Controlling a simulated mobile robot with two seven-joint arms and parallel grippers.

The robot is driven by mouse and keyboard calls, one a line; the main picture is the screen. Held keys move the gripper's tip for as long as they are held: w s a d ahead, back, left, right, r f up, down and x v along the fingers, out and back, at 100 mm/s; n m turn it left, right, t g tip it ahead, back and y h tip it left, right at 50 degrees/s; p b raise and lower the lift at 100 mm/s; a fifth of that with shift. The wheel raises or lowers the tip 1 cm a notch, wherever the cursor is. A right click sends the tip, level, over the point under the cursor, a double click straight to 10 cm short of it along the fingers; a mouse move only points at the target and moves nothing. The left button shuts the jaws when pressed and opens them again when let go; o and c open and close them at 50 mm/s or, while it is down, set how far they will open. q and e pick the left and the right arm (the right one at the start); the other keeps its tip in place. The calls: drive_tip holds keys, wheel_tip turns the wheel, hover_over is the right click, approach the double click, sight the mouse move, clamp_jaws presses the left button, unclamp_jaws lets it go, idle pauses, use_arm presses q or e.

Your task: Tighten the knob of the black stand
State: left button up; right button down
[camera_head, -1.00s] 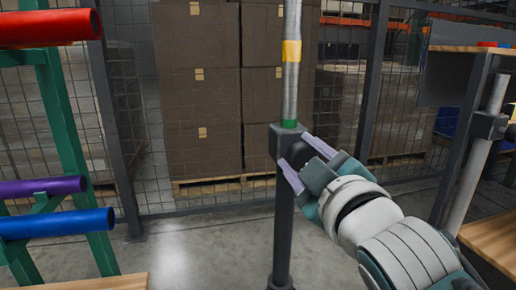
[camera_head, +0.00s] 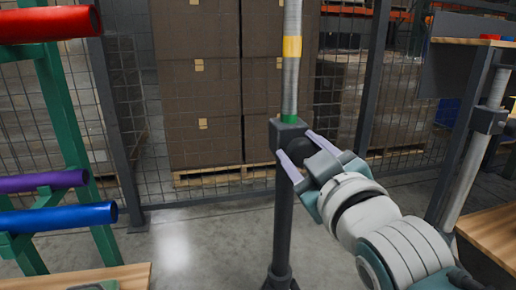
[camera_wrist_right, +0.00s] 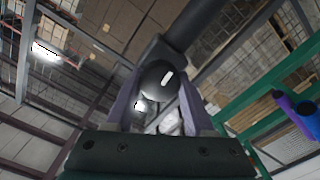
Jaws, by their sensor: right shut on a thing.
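The black stand (camera_head: 283,215) is upright in the middle of the head view, with a dark clamp block at its top. A grey pole with yellow and green bands (camera_head: 291,80) rises from the block. The round dark knob (camera_head: 303,150) is on the block's right side; it also shows in the right wrist view (camera_wrist_right: 158,80). My right gripper (camera_head: 295,145) comes in from the lower right, its pale purple fingers shut on the knob, one on each side. Its fingers also show in the right wrist view (camera_wrist_right: 160,95). My left gripper is not in view.
A green rack with red (camera_head: 45,24), purple (camera_head: 40,182) and blue (camera_head: 60,218) tubes stands at the left. A mesh fence (camera_head: 125,110) and stacked brown boxes (camera_head: 200,85) are behind. Another stand with a grey pole (camera_head: 470,165) is at the right. Floor left of the stand is clear.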

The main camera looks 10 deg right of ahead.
drive_tip(key=shift+c, duration=1.3)
unclamp_jaws()
drive_tip(key=s+p, duration=0.2)
drive_tip(key=s, duration=0.8)
drive_tip(key=shift+d+p, duration=0.15)
drive_tip(key=shift+p, duration=0.25)
drive_tip(key=shift+r, duration=0.1)
